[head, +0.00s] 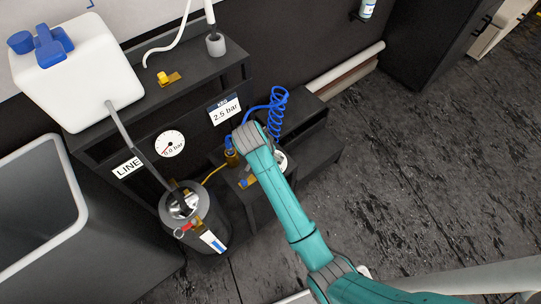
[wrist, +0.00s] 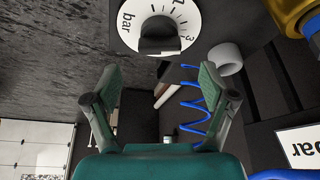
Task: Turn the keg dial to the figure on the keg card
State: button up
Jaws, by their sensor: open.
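The keg card (head: 224,110) reads "KEG 2.5 bar" on the dark bench front in the head view. It also shows upside down and cut off at the lower right of the wrist view (wrist: 302,148). The keg dial (wrist: 187,18) is a white disc with black marks, "bar" and a 3, and a black knob (wrist: 159,40) at its centre. The knob's pointer setting is unclear. In the head view the dial (head: 282,161) is mostly behind my arm. My gripper (wrist: 159,83) is open and empty, its fingers apart, with the knob beyond them, not touching.
A dark keg (head: 204,222) with a metal lid stands left of my arm, beside a grey open bin (head: 70,205). A blue coiled hose (head: 278,108) hangs close to my arm. A round gauge (head: 170,143) and a LINE card (head: 127,167) are on the bench front. Floor at right is open.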

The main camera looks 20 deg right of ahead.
jog(key=v, duration=0.7)
dwell(0.4)
jog(key=s+d+f+n+t+y, duration=0.1)
jog(key=s+d+f+n+t, duration=0.25)
jog(key=s+f, duration=0.55)
jog(key=s+f+n+t+y, duration=0.1)
jog(key=s+n+t+y, duration=0.15)
jog(key=s, duration=0.85)
jog(key=s+r+n+t, duration=0.4)
jog(key=s+r+t, duration=0.2)
jog(key=s+r, duration=1.3)
jog(key=shift+s+d+r, duration=0.35)
jog(key=shift+s, duration=0.3)
